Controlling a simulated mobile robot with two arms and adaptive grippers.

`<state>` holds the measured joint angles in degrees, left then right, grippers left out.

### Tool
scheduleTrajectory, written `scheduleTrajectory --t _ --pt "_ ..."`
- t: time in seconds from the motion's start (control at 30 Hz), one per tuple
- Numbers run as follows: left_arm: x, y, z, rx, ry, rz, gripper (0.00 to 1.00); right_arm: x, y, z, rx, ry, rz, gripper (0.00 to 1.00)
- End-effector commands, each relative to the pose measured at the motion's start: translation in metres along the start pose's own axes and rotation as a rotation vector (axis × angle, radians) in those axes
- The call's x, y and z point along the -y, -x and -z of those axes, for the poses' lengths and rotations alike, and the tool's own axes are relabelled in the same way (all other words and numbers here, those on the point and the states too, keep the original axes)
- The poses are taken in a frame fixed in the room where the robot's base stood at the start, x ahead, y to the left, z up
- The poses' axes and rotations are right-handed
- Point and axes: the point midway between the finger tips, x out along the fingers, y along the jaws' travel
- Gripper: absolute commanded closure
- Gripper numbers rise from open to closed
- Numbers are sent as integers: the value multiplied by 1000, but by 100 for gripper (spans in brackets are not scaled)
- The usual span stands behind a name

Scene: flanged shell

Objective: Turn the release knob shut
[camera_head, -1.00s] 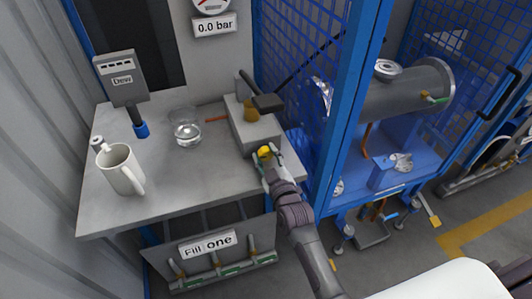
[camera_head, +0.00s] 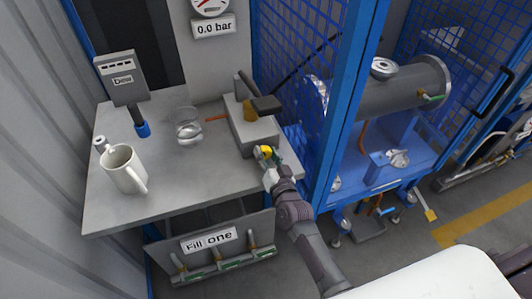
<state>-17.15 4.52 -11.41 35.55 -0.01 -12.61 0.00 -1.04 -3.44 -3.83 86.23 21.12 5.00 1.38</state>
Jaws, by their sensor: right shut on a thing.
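The release knob (camera_head: 265,152) is small and yellow, on the front of the grey pump block (camera_head: 251,131) at the right side of the bench. My right gripper (camera_head: 268,161) is at the knob and shut on it; the fingers partly hide it. The knob's exact angle is too small to tell. The block carries a dark lever (camera_head: 258,97) and a brass-coloured part. A gauge (camera_head: 211,6) above reads 0.0 bar on its label. My left gripper is not in view.
The grey bench (camera_head: 190,190) holds a white mug (camera_head: 122,169), a glass vessel (camera_head: 188,130) and a grey meter on a stand (camera_head: 122,78). A blue mesh cage (camera_head: 300,50) stands close at right, with a flanged shell (camera_head: 405,95) behind it. A "Fill one" panel (camera_head: 209,240) hangs below.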

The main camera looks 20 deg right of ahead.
Motion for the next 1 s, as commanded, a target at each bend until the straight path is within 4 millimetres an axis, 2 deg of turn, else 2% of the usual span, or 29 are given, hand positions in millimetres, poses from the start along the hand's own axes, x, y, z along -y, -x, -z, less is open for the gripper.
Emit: scheduleTrajectory --t 0.2,0.5,1.0 --pt "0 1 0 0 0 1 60 -1 0 1 -2 -165 1 91" --pt "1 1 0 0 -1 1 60 -1 0 1 -2 -306 1 91" --pt "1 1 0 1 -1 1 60 -2 0 1 -3 -351 1 91"
